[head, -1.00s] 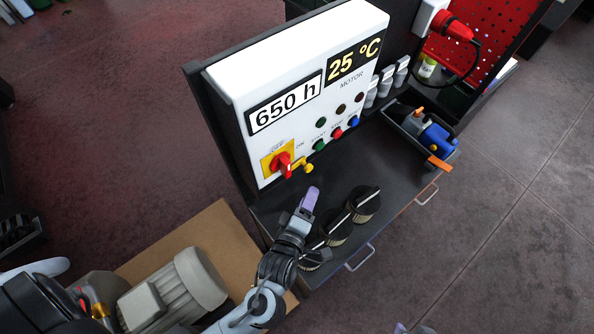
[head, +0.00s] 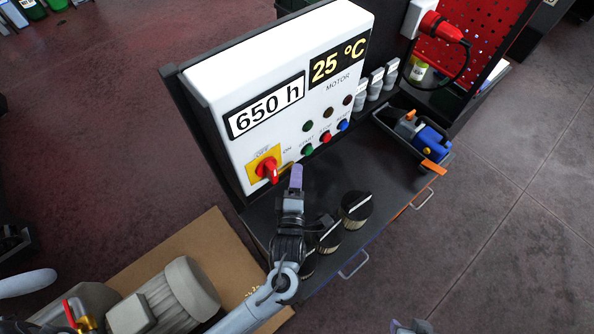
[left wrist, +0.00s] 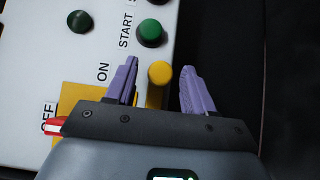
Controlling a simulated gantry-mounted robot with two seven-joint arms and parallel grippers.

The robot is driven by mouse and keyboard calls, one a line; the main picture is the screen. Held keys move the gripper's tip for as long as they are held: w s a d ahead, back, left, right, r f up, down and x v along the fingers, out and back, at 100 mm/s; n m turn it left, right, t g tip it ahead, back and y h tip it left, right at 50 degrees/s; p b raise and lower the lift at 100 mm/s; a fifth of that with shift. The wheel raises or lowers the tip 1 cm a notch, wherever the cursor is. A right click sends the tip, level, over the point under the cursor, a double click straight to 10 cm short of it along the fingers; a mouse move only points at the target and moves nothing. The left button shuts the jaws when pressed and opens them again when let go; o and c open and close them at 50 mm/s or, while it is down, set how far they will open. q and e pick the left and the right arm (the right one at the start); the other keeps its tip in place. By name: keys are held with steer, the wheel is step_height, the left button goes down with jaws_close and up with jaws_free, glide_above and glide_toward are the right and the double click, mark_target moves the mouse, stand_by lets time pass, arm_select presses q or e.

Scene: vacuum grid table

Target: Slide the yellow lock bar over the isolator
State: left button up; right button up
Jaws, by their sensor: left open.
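The isolator is a red rotary handle (head: 266,170) on a yellow plate (head: 252,163) at the lower left of the white panel. The yellow lock bar, with a round knob end (left wrist: 160,73), shows in the left wrist view beside the plate; in the head view my gripper mostly hides it. My left gripper (head: 296,176) is open at the panel's lower edge. In the left wrist view its two purple fingers (left wrist: 159,66) stand apart on either side of the knob; contact cannot be told. The tip of my right gripper (head: 410,327) barely shows at the bottom edge.
Green, red and blue buttons (head: 326,137) sit right of the isolator. A tray of tools (head: 420,140) is at the bench's right. A motor (head: 165,295) lies at lower left.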

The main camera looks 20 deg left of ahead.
arm_select(q)
steer(key=shift+x, duration=0.9)
jaws_close()
